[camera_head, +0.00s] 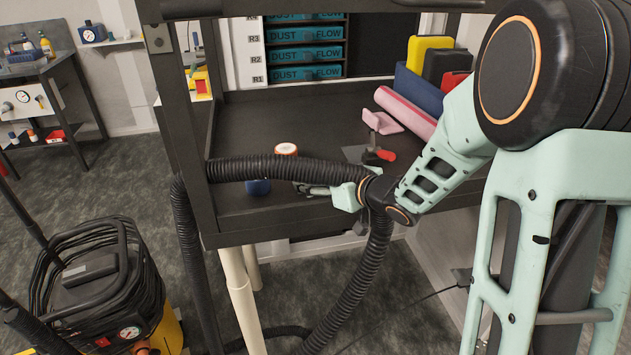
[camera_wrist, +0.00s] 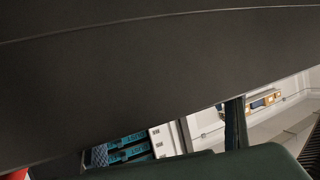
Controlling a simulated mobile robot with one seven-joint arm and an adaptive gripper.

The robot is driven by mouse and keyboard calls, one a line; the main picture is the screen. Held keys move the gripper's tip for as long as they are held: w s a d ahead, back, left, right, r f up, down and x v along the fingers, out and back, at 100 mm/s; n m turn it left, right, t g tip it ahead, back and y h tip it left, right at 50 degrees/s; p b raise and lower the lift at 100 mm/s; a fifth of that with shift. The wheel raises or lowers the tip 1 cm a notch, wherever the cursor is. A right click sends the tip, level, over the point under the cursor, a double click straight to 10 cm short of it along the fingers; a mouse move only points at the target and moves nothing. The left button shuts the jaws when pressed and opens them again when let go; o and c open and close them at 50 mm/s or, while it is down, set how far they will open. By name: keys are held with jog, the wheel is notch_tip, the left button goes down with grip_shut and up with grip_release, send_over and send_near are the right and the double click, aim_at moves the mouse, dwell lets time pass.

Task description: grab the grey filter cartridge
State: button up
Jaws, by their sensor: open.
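No thing is plainly a grey filter cartridge. The nearest match is a dark grey block (camera_head: 448,66) standing between a yellow block (camera_head: 427,50) and a red block (camera_head: 455,80) at the back right of the bench in the head view. My gripper (camera_head: 318,189) is low over the bench's front part, pointing left, well to the left of and in front of these blocks. It is open, and I see nothing held. The black hose crosses in front of it and partly hides its fingers. The wrist view is mostly filled by a dark surface (camera_wrist: 150,70), with no cartridge recognisable.
A ribbed black hose (camera_head: 270,168) runs along the bench's front. An orange-topped jar (camera_head: 286,149), a blue object (camera_head: 257,187), a red-handled tool (camera_head: 380,154) and a pink roll (camera_head: 405,112) sit on the bench. A dark post (camera_head: 180,110) bounds its left. The middle-back surface is clear.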

jog(key=shift+w+a+f, duration=0.15)
jog(key=shift+w+a, duration=0.1)
jog(key=shift+w, duration=0.05)
jog(key=shift+c, duration=0.3)
jog(key=c, duration=1.3)
jog(key=shift+o, duration=0.2)
